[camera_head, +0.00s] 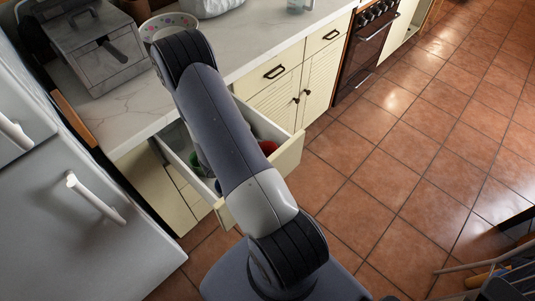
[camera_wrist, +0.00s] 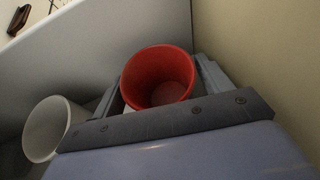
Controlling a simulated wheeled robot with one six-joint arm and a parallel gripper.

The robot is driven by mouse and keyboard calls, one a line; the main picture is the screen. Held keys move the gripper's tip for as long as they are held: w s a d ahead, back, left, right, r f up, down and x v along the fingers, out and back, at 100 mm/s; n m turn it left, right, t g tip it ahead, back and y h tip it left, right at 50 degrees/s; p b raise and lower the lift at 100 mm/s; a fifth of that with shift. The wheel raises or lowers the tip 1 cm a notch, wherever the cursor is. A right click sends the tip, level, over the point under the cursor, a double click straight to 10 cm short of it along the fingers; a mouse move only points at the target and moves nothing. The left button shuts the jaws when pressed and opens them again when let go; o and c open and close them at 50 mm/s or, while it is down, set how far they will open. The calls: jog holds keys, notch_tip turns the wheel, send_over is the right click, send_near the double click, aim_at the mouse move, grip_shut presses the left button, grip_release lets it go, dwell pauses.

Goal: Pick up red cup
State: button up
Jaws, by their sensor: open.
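The red cup (camera_wrist: 158,78) sits in an open drawer (camera_head: 288,160), with its open mouth facing the wrist camera. My gripper (camera_wrist: 161,88) is open, with one finger at the cup's left and one at its right in the wrist view. The cup lies between the fingers; I cannot tell whether they touch it. In the head view a small red patch, likely the cup (camera_head: 268,147), shows in the drawer beside my arm. My arm hides much of the drawer and my gripper there.
A white cup (camera_wrist: 48,130) stands left of the red one, close to my gripper. Drawer walls (camera_wrist: 250,45) are near on the right and behind. A green item (camera_head: 196,158) is also in the drawer.

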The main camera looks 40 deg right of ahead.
jog(key=shift+d, duration=0.1)
jog(key=c, duration=0.8)
